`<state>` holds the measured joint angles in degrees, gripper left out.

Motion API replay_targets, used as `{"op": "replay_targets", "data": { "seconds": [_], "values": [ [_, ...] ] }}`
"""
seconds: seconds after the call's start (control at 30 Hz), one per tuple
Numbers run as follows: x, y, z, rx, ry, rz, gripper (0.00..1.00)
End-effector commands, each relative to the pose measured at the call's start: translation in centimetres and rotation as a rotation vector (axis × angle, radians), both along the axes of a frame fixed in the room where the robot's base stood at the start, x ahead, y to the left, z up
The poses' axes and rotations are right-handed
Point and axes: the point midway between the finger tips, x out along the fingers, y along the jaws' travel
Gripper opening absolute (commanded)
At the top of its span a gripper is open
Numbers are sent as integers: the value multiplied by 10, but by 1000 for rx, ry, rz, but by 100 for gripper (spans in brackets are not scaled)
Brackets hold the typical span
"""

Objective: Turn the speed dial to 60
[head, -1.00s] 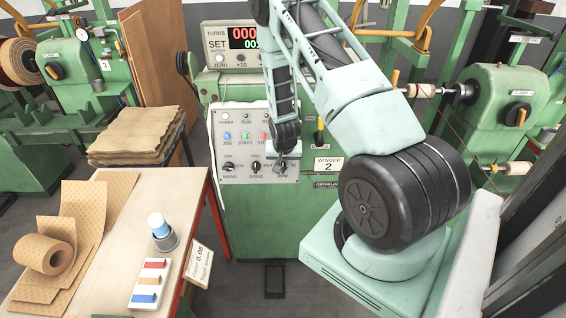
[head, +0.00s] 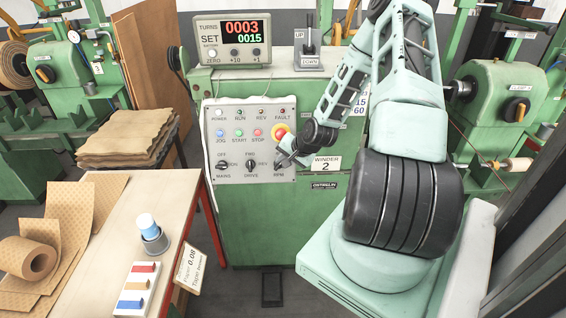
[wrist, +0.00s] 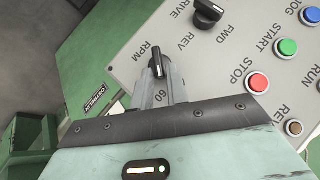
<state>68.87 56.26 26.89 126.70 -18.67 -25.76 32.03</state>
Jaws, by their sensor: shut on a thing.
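The speed dial, labelled RPM, is a black knob (wrist: 156,60) with a pale pointer line at the lower right of the grey control panel. In the wrist view my gripper (wrist: 157,84) is shut on this knob, with grey fingers at its sides. The pointer runs roughly along the fingers. A "60" mark shows near the fingers; most of the scale is hidden, so I cannot tell the exact setting. In the head view my gripper (head: 287,160) is at the panel's right edge and covers most of the dial.
The control panel (head: 225,180) also has MAINS and DRIVE knobs, coloured buttons and a red emergency stop (head: 279,131) close to my arm. A turns display (head: 232,40) stands above.

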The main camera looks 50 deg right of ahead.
Motion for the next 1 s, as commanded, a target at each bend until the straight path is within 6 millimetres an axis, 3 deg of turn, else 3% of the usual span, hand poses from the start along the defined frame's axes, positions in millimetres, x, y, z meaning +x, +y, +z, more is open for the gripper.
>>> {"op": "replay_targets", "data": {
  "seconds": [0.8,0.83,0.87,1.0],
  "values": [
    [-2,2,-6,79,-79,-41,0],
    [-2,2,-6,79,-79,-41,24],
    [-2,2,-6,79,-79,-41,32],
    [-2,1,-5,77,-80,-41,32]
  ]
}}
